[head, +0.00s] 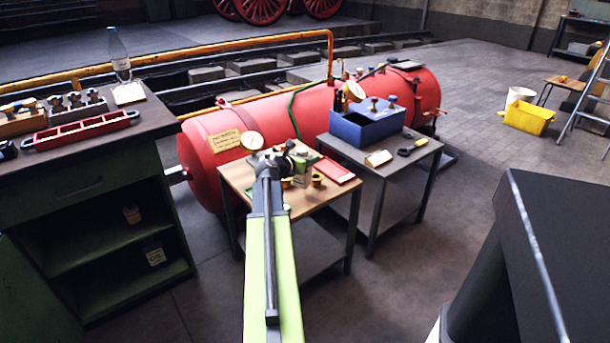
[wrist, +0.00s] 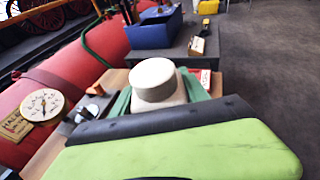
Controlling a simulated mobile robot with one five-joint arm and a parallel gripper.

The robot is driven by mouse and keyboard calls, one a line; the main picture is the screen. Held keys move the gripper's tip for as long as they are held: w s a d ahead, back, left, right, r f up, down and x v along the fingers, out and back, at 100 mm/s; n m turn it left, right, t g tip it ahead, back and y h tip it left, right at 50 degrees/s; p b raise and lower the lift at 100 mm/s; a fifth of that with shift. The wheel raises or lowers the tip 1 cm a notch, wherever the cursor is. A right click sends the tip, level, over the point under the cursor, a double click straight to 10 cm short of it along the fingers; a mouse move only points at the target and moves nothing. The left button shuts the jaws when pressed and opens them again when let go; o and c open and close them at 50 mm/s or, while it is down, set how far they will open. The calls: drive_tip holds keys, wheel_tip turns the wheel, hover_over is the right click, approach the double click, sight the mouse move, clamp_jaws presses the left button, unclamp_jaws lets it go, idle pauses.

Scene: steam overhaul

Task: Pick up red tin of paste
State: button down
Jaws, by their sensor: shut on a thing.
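My gripper (head: 296,165) is over the small wooden-topped table (head: 240,178) in front of the red boiler. In the wrist view, a pale container with a round whitish top (wrist: 154,78) stands between green parts of my gripper, which is shut on it. Its lower part is hidden by my wrist. I see no red on it. I cannot make out a red tin of paste for sure. I cannot tell whether the held container touches the tabletop.
A flat red thing (head: 335,170) and a small brass-coloured piece (head: 318,180) lie on the same table. The red boiler (head: 205,165) with a round gauge (head: 252,141) is behind. A grey table (head: 405,152) with a blue box (head: 365,128) stands right. A green workbench (head: 90,190) stands left.

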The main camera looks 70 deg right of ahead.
drive_tip(key=shift+f+b, duration=2.15)
drive_tip(key=shift+f, duration=0.1)
drive_tip(key=c, duration=0.6)
unclamp_jaws()
drive_tip(key=shift+r, duration=0.1)
drive_tip(key=shift+r+p, duration=0.2)
drive_tip(key=shift+p, duration=0.1)
drive_tip(key=p+v, duration=0.3)
drive_tip(key=v, duration=0.9)
drive_tip(key=shift+w, duration=0.15)
